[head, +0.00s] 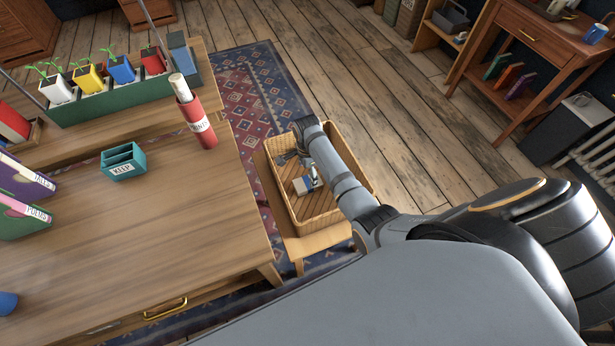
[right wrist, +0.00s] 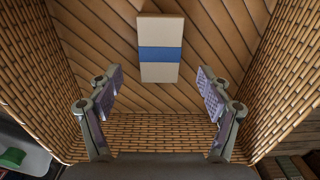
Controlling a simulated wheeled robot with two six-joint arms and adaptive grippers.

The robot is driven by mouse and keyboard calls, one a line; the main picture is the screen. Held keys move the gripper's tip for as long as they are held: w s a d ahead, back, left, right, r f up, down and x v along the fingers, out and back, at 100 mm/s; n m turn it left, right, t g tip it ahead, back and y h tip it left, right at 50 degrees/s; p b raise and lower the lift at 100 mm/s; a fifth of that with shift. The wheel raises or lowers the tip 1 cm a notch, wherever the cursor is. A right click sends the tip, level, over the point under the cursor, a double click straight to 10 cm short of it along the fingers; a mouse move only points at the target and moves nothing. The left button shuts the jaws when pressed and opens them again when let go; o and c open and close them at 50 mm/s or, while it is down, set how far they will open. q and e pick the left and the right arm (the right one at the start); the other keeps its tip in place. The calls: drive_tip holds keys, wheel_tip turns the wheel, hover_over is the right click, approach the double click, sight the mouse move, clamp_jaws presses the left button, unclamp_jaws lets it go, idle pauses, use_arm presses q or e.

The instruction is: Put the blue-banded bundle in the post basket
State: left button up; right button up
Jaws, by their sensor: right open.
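The blue-banded bundle (right wrist: 160,68), a cream block with a blue band around its middle, is inside the wicker post basket (right wrist: 160,127) in the right wrist view. In the head view the bundle (head: 301,186) shows low in the basket (head: 322,222), partly hidden by my arm. I cannot tell if it rests fully on the basket floor. My right gripper (right wrist: 158,88) is open and empty, with its fingers spread and pointing down into the basket, apart from the bundle. My left gripper is not in view.
The basket stands on a small wooden stool (head: 318,242) beside the desk (head: 140,235). The desk holds a teal KEEP box (head: 123,161), a red cylinder (head: 197,120) and binders at the left. A planter (head: 120,98) stands behind.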

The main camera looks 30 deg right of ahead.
sight(307, 182)
wheel_tip(307, 182, up, 6)
drive_tip(key=shift+f+p, duration=0.25)
drive_tip(key=shift+p, duration=0.2)
